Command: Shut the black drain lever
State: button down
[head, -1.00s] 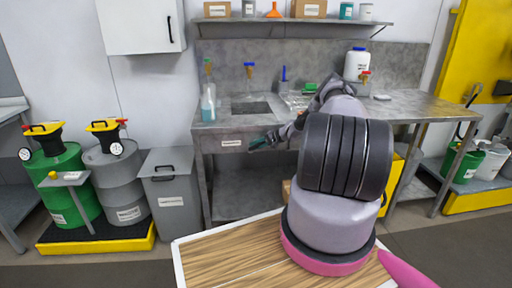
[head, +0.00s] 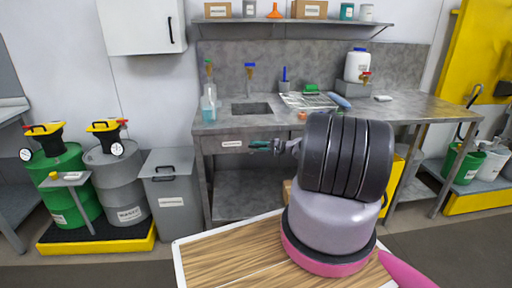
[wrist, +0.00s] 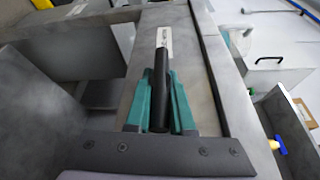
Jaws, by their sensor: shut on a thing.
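The black lever (wrist: 161,92) shows in the wrist view as a dark, rounded bar between the teal fingers of my gripper (wrist: 160,102). The fingers are shut on it, one on each side, and the bar runs lengthwise between them. Beyond its far end is a white label (wrist: 164,42) on the grey bench front. In the head view my gripper (head: 262,145) is at the bench's front panel, just right of its white label (head: 231,144). The lever cannot be made out there, and my arm hides part of the bench front.
The grey bench (head: 420,104) carries a sink (head: 251,109), a soap bottle (head: 208,106), a white container (head: 356,66) and a rack (head: 308,101). A lidded grey bin (head: 172,200) stands left of the bench. Drums stand farther left. The floor before the bin looks clear.

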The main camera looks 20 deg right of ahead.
aim_at(265, 146)
jog(key=shift+a, duration=0.1)
jog(key=c, duration=0.8)
grip_release()
jog(key=v, duration=1)
jog(key=shift+s+d, duration=0.25)
jog(key=shift+d+f, duration=0.1)
